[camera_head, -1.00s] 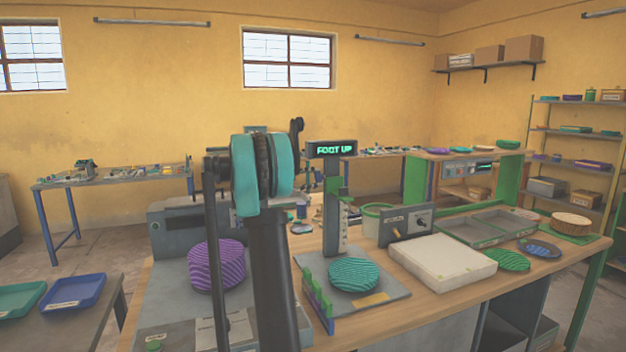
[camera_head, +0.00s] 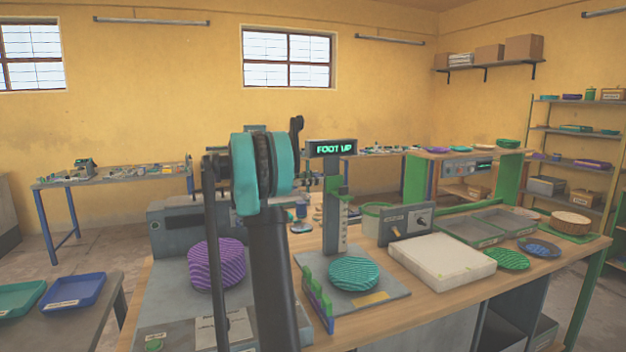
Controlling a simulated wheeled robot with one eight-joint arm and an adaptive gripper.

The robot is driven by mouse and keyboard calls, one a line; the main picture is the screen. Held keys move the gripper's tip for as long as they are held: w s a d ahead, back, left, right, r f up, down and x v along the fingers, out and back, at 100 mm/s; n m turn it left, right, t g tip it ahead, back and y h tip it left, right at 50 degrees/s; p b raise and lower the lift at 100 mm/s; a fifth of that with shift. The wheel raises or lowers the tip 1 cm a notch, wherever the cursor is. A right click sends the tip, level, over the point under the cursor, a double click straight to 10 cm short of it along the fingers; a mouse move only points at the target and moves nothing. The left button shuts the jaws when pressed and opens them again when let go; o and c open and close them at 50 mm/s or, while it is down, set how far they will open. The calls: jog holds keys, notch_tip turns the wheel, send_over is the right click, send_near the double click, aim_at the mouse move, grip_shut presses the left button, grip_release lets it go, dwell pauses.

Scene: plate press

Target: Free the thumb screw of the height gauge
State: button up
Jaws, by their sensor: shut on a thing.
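The height gauge (camera_head: 343,238) stands upright on the bench, a grey column with a row of marks on its face. A dark display (camera_head: 331,148) on top reads "FOOT UP" in green. A teal ribbed disc (camera_head: 353,273) lies on the gauge's grey base plate (camera_head: 385,303). I cannot make out the thumb screw. My own arm stands upright in front, left of the gauge. My gripper is not visible; the arm's large teal joint blocks the view behind it.
A purple ribbed piece (camera_head: 216,265) is left of my arm. Green stepped blocks (camera_head: 318,292) edge the base plate's left side.

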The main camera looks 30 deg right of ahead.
jog(key=shift+n, duration=1.1)
jog(key=o, duration=1.1)
jog(key=v, duration=1.2)
